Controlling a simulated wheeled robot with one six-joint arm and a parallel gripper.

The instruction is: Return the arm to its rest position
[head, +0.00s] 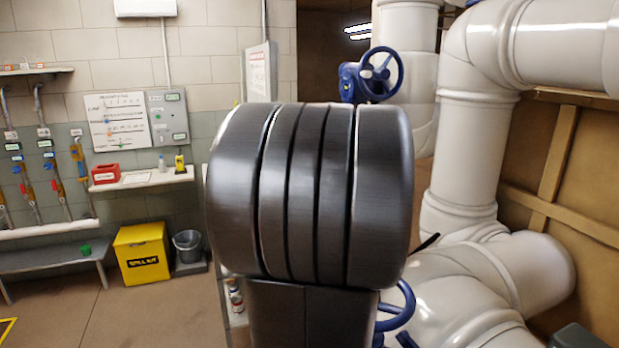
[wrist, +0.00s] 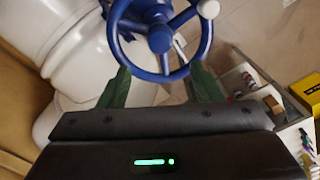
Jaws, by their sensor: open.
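My gripper (wrist: 162,82) shows in the wrist view with its two green fingers spread apart and nothing held between them. A blue handwheel (wrist: 157,75) lies just beyond the fingertips; its lower rim passes across the gap between them. I cannot tell whether the fingers touch it. In the head view my dark arm fills the middle and hides my gripper. Part of a blue handwheel (head: 403,300) shows low behind the arm's right side.
Large white pipes (head: 466,150) fill the right, with another blue handwheel (head: 381,73) higher up. At left are a wall shelf (head: 140,181), a yellow spill-kit box (head: 143,253), a grey bucket (head: 188,246) and a bench (head: 50,258). Floor at lower left is open.

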